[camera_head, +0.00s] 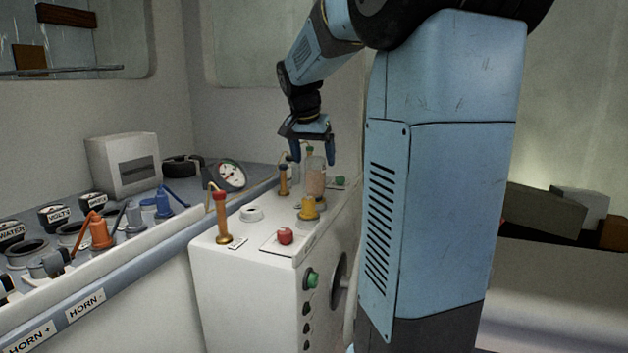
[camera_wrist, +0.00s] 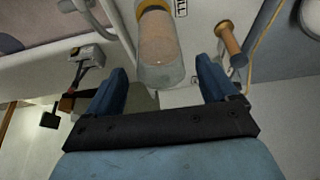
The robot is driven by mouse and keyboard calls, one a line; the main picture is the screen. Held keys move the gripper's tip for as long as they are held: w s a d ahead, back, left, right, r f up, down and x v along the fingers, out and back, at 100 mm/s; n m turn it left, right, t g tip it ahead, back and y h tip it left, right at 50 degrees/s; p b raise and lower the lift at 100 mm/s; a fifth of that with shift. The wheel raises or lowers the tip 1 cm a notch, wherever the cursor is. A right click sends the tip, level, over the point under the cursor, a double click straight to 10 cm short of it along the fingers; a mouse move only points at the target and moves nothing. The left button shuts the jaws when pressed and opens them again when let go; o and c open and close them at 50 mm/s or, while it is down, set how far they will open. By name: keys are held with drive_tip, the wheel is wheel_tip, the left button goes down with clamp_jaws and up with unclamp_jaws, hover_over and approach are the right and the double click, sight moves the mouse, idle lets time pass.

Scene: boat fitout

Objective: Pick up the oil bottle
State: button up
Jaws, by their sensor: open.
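A clear bottle with pale brownish contents (camera_head: 316,180), which looks like the oil bottle, stands upright on the white console (camera_head: 215,275). It also shows in the wrist view (camera_wrist: 161,40), at the top centre. My gripper (camera_head: 313,152) is open and points down just above the bottle. In the wrist view my gripper (camera_wrist: 162,78) has its blue fingers spread, with the clear end of the bottle near the gap between their tips. I cannot tell whether either finger touches it.
A gauge (camera_head: 231,174) stands at back left.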

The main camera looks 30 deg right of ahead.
sight(316, 168)
drive_tip(key=x, duration=0.5)
drive_tip(key=shift+d, duration=0.1)
drive_tip(key=c, duration=1.4)
drive_tip(key=shift+r, duration=0.1)
drive_tip(key=shift+r, duration=0.1)
